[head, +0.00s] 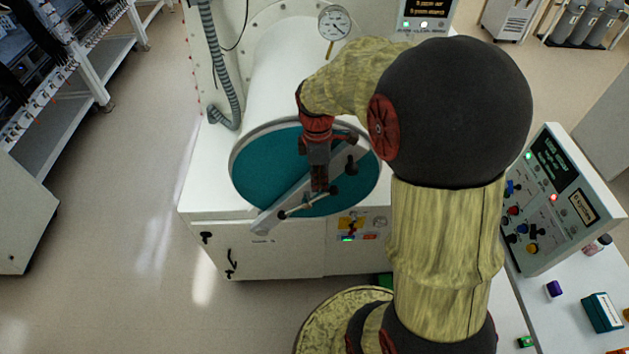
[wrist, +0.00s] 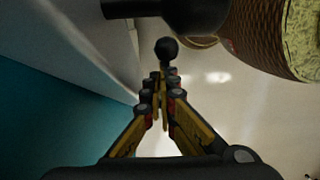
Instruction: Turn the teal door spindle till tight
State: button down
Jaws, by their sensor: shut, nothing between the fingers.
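The teal door (head: 255,175) is a round disc closing the end of a white cylinder. A pale bar (head: 283,205) crosses its face diagonally. The spindle's handle (head: 308,204) is a thin rod with black ball ends, standing in front of the bar. My gripper (head: 319,187) points down in front of the door, close to the handle's right ball. In the wrist view my gripper (wrist: 159,92) has its fingers together with nothing held, and a black ball (wrist: 167,48) lies just beyond the tips. Whether they touch is unclear. The spindle's centre is largely hidden by my gripper. The teal door (wrist: 70,125) fills the lower left there.
A pressure gauge (head: 334,22) stands on top of the cylinder. A control panel (head: 560,195) and small boxes stand on the right bench. A grey hose (head: 212,60) runs left of the cylinder. The floor (head: 130,200) on the left is clear.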

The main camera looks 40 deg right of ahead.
jog(key=shift+s+d+f, duration=0.25)
jog(key=shift+d, duration=0.15)
